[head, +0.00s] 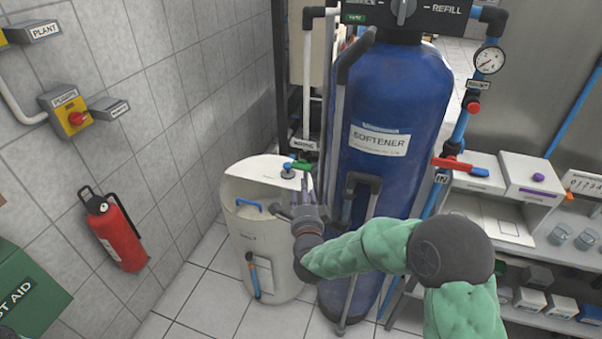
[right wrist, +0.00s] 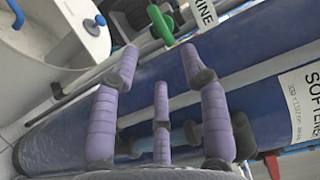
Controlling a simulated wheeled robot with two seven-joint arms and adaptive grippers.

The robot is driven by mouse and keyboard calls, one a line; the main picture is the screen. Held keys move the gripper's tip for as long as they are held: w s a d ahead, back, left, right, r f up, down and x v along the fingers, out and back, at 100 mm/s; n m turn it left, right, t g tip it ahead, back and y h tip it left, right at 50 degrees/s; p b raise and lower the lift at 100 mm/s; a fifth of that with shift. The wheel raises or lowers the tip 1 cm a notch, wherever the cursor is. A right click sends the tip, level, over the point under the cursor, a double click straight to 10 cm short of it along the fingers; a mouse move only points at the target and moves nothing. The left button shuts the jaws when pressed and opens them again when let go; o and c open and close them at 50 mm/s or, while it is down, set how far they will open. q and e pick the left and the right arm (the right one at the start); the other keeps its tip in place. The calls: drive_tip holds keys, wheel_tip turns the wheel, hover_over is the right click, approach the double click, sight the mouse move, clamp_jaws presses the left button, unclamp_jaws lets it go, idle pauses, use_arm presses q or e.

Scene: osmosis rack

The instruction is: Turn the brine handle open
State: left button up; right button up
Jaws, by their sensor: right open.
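The brine handle is a small green lever (head: 301,166) on the pipe by the BRINE label (head: 304,145), left of the blue softener tank. In the right wrist view the green lever (right wrist: 163,24) stands beyond the fingertips near the top, beside the label (right wrist: 206,12). My right gripper (head: 305,184) is just below the lever in the head view. Its purple fingers (right wrist: 160,62) are spread open and empty, apart from the lever. My left gripper is not in view.
The white brine tank (head: 240,187) stands left of the blue softener tank (head: 398,110). Pipes run close around the gripper. A red lever (head: 459,166) by the IN label is further right. A red fire extinguisher (head: 118,236) hangs on the left wall.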

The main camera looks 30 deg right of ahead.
sight(301, 170)
drive_tip(key=b+x, duration=0.1)
drive_tip(key=x, duration=0.9)
drive_tip(key=shift+w+f+b, duration=0.1)
drive_tip(key=shift+b, duration=0.25)
clamp_jaws()
